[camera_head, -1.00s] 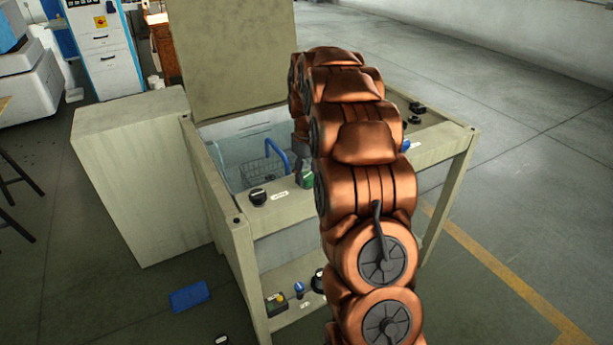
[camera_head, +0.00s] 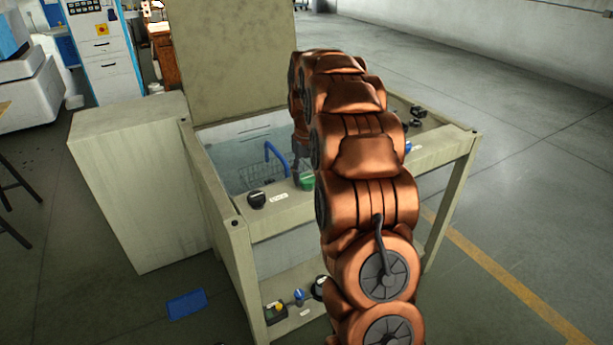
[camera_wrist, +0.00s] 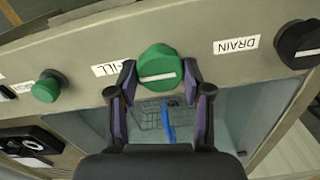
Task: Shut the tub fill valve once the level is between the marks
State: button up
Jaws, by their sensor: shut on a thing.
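The fill valve is a green knob (camera_wrist: 157,68) with a pale bar across its face, beside a FILL label (camera_wrist: 112,68) in the wrist view. The bar lies nearly level, slightly tilted. My gripper (camera_wrist: 158,78) has its two fingers on either side of the knob and is shut on it. In the head view the green knob (camera_head: 307,181) shows on the tub's front rail, partly beside my arm. The tub (camera_head: 232,150) is open behind it, with a wire basket with a blue handle (camera_head: 277,158) inside. I cannot make out the water level or the marks.
A black knob (camera_wrist: 300,44) stands by the DRAIN label (camera_wrist: 236,45). Another green knob (camera_wrist: 46,87) is on the other side. A raised lid (camera_head: 232,60) stands behind the tub. A blue object (camera_head: 187,304) lies on the floor. Open floor lies right.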

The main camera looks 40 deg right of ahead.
aim_at(307, 177)
jog(key=shift+r, duration=0.1)
jog(key=o, duration=1.2)
jog(key=shift+c, duration=0.2)
notch_tip(307, 177, up, 12)
dwell(0.4)
